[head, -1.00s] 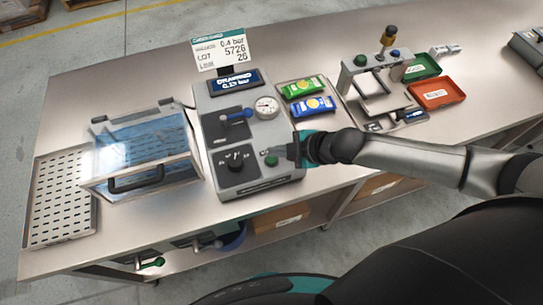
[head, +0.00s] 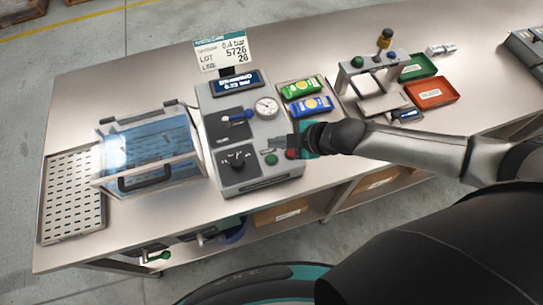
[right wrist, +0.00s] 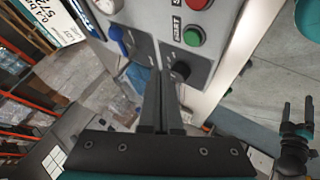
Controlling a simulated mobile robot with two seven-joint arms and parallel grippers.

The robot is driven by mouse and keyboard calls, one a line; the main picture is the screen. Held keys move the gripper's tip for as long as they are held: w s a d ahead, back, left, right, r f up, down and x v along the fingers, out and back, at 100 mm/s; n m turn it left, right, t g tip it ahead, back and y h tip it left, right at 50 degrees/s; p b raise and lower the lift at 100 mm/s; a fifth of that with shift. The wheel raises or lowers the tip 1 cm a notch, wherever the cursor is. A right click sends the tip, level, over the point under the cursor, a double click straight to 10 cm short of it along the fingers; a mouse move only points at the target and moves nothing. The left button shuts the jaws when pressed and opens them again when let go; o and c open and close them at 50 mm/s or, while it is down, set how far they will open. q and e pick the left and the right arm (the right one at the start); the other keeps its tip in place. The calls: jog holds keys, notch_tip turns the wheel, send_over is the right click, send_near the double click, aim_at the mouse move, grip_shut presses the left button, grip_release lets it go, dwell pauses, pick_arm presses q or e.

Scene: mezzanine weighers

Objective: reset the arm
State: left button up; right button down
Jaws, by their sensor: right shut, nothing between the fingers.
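My right gripper (head: 272,144) reaches in from the right over the lower right part of a grey control panel (head: 213,117). It is shut and empty, its fingers above the green button (head: 271,160) and red button (head: 291,154). In the right wrist view its closed fingers (right wrist: 160,80) point at the panel, apart from the green button (right wrist: 193,37) and red button (right wrist: 198,4). My left gripper (right wrist: 297,102) shows at the right edge of that view, its fingers apart with nothing between them. It is not in the head view.
A clear-lidded chamber (head: 150,155) and a perforated tray (head: 72,205) stand left of the panel. Green and blue packets (head: 302,88) lie in a tray right of it. A small press stand (head: 375,65), a green bin (head: 418,68) and a red bin (head: 432,94) stand farther right.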

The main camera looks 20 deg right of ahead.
dwell(0.3)
jog(key=s+a+r+m, duration=0.3)
jog(key=s+a+m, duration=0.25)
jog(key=a, duration=0.25)
jog(key=s+d+r+m+g+h, duration=0.1)
jog(key=s+d+m+g+h, duration=0.2)
jog(key=s+d+m+h, duration=0.6)
jog(key=s+d+f+y+b, duration=0.15)
jog(key=f+b, duration=0.25)
jog(key=f, duration=0.7)
jog(key=s+d+f+m+g+b, duration=0.15)
jog(key=f+b, duration=0.25)
jog(key=f, duration=0.7)
jog(key=s+f+y+b, duration=0.1)
jog(key=s+f+b, duration=0.15)
jog(key=f, duration=0.85)
jog(key=s+d+f+b, duration=0.1)
jog(key=s+f+b, duration=0.4)
jog(key=f, duration=0.6)
jog(key=s+d+f+g+b, duration=0.1)
jog(key=s+f+b, duration=0.4)
jog(key=s+f, duration=0.4)
notch_tip(320, 180, down, 3)
jog(key=shift+s+d+n, duration=0.25)
jog(key=shift+d+n, duration=0.05)
